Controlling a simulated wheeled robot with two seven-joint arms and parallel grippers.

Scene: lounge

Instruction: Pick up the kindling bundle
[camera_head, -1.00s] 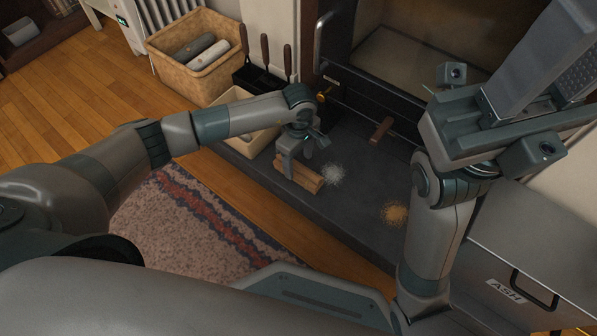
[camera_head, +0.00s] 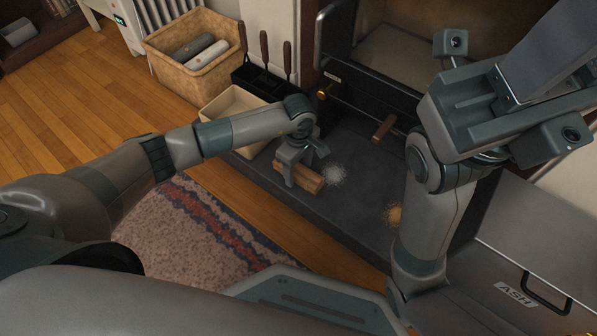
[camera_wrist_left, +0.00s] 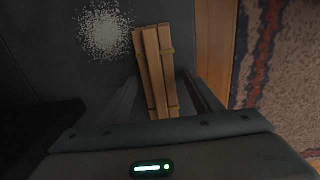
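My left gripper (camera_head: 291,177) is over the bundle's left part, pointing down. In the left wrist view its two fingers stand apart, one on each side of the near end of the sticks, with gaps visible. The fingers hide part of the bundle in the head view. My right arm is raised at the right; its gripper's fingers cannot be made out.
A cream tray (camera_head: 236,101) and a fire-tool stand (camera_head: 258,84) are beyond the left forearm. Pale powder (camera_head: 335,174) and orange powder (camera_head: 394,215) lie on the hearth (camera_head: 345,210). The ash box (camera_head: 500,262) stands right, the open stove (camera_head: 400,50) behind.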

